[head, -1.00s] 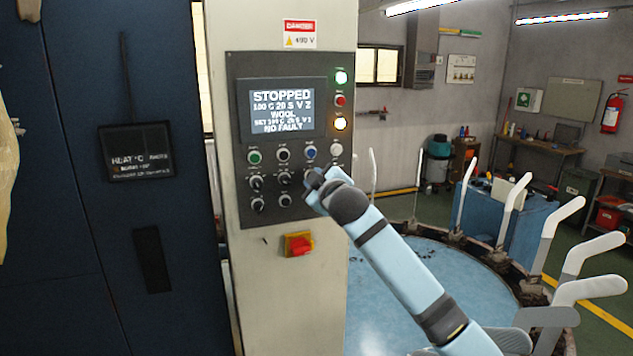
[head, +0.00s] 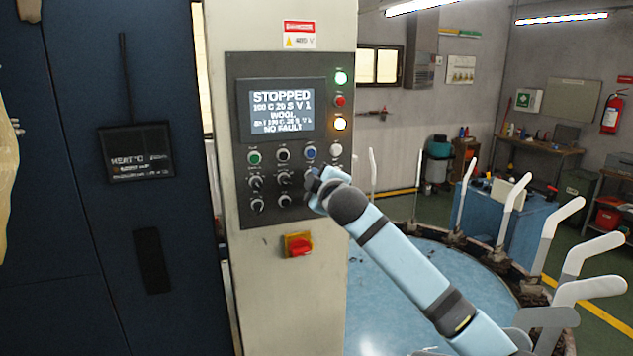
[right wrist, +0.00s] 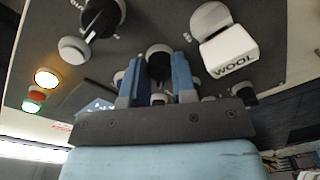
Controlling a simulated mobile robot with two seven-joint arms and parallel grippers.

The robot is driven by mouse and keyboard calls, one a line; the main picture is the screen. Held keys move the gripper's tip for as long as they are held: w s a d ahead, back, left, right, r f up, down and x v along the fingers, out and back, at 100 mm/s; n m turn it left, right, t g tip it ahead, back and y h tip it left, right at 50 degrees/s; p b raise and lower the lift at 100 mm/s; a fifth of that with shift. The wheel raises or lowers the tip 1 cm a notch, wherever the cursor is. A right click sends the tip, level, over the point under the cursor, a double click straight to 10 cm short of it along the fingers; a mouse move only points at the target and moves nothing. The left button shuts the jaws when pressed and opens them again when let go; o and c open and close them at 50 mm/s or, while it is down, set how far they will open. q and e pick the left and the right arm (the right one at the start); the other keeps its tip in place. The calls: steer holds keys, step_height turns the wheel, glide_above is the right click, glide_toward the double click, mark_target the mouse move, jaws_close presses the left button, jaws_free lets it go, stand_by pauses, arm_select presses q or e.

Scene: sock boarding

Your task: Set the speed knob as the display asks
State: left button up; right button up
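The display (head: 281,110) on the grey control panel (head: 243,228) reads STOPPED, a line that looks like 100 C 20 S V 1, WOOL, a small blurred set line, and NO FAULT. My right gripper (head: 315,183) is at the right end of the panel's knob rows and hides the knob there. In the right wrist view its blue fingers (right wrist: 158,78) stand on both sides of a dark knob with a pale cap (right wrist: 158,63) and appear closed on it. The knob's scale cannot be read. My left gripper is not in view.
A red switch on yellow (head: 299,245) is below the panel. Lit green (head: 341,78) and amber (head: 340,123) lamps are above. A blue round table with upright pale forms stands right.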

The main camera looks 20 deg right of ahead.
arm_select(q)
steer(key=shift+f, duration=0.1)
arm_select(e)
steer(key=o, duration=0.5)
steer(key=shift+c, duration=0.2)
